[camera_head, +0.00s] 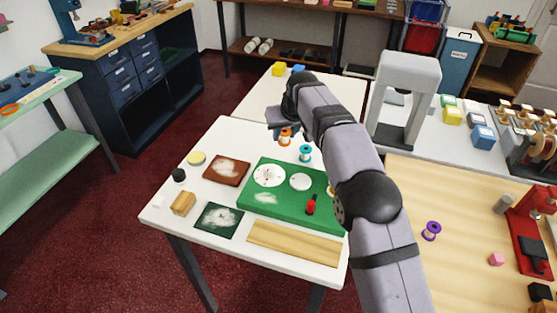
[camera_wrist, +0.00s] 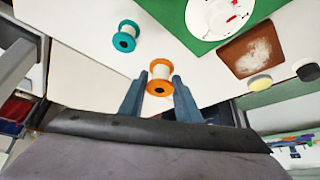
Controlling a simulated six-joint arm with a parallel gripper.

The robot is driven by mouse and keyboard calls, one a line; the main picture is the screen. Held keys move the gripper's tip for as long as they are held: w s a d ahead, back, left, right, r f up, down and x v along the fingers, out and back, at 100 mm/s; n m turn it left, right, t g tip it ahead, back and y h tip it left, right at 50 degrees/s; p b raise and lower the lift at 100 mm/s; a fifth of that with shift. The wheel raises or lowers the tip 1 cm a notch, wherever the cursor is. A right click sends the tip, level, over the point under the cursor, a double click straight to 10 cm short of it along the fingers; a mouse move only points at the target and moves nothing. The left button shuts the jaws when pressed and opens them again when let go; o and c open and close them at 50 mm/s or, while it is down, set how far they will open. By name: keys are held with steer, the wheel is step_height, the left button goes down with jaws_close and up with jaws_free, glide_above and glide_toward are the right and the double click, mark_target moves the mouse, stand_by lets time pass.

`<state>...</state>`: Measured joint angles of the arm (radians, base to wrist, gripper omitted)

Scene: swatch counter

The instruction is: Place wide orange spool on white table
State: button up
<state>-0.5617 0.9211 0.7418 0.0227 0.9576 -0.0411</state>
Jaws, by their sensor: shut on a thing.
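The wide orange spool (camera_head: 285,137) has a pale winding between orange flanges. It also shows in the wrist view (camera_wrist: 159,88), between the two fingers. My gripper (camera_wrist: 160,77) is shut on it; the arm partly hides the gripper in the head view. The spool is over the far part of the white table (camera_head: 226,132); I cannot tell whether it touches the top. A teal spool (camera_head: 305,153) stands close by on that table, and also shows in the wrist view (camera_wrist: 126,37).
A green mat (camera_head: 258,205) with white discs lies on the white table. A brown square (camera_head: 227,170), a dark green square (camera_head: 218,219) and a wooden strip (camera_head: 294,243) lie around it. A grey arch (camera_head: 408,75) stands behind to the right. The table's far left part is clear.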

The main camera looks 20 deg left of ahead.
steer(key=shift+f, duration=3.6)
steer(key=shift+f, duration=0.2)
steer(key=o, duration=0.9)
steer(key=shift+c, duration=0.2)
steer(key=shift+r, duration=0.15)
steer(key=shift+r, duration=0.2)
steer(key=b+v, duration=0.1)
steer(key=v, duration=1)
steer(key=shift+s+r+b, duration=0.15)
steer(key=shift+r+b, duration=0.2)
steer(key=shift+d, duration=0.15)
